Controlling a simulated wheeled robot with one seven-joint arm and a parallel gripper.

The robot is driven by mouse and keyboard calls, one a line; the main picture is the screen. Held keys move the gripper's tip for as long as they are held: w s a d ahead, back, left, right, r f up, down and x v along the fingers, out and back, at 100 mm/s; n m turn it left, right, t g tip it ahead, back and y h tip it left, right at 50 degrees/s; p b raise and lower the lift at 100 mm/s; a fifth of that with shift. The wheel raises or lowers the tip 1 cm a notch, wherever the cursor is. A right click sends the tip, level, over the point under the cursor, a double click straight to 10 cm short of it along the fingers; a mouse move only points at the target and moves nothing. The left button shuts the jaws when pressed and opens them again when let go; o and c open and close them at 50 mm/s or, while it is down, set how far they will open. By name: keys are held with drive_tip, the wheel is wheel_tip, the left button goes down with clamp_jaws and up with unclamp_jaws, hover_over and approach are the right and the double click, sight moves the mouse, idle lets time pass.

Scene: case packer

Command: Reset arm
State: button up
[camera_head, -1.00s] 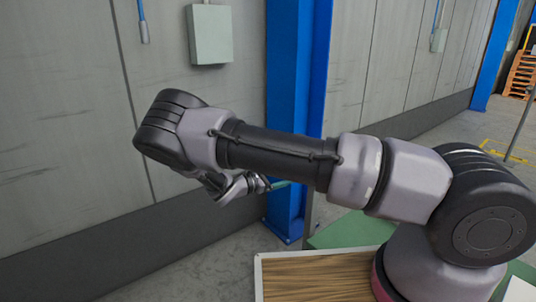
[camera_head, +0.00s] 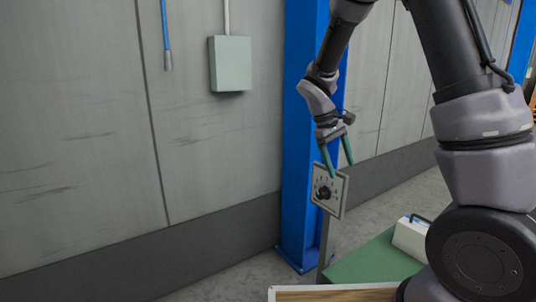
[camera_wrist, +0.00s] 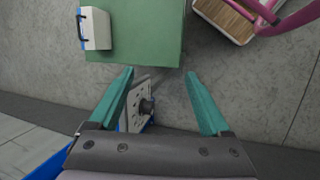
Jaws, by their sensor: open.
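My arm is raised and bent in the head view, with my gripper (camera_head: 339,168) hanging from its end and pointing down. The two green fingers are apart and nothing is between them. In the wrist view my gripper (camera_wrist: 160,85) also shows open and empty. A grey panel with a black knob (camera_head: 329,191) stands on a post just below the fingertips in the head view. In the wrist view the panel (camera_wrist: 134,112) lies beyond the fingers, nearer the left one. I cannot tell the exact gap between fingers and panel.
A green table (camera_head: 367,262) carries a white box with a dark handle (camera_head: 411,238). A wood-topped, white-edged surface (camera_head: 330,294) is at the bottom. A blue column (camera_head: 299,130) stands behind the panel. A grey box (camera_head: 230,64) hangs on the wall.

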drive_tip(key=s+d+r+m+t+y, duration=0.2)
drive_tip(key=s+r+m+t+y, duration=0.1)
drive_tip(key=s+r, duration=0.6)
drive_tip(key=s+d+r+m+t+y, duration=0.2)
drive_tip(key=s+r+m, duration=0.5)
drive_tip(key=r, duration=0.5)
drive_tip(key=shift+s+t+y, duration=0.6)
drive_tip(key=shift+s+t, duration=0.3)
drive_tip(key=shift+t, duration=0.5)
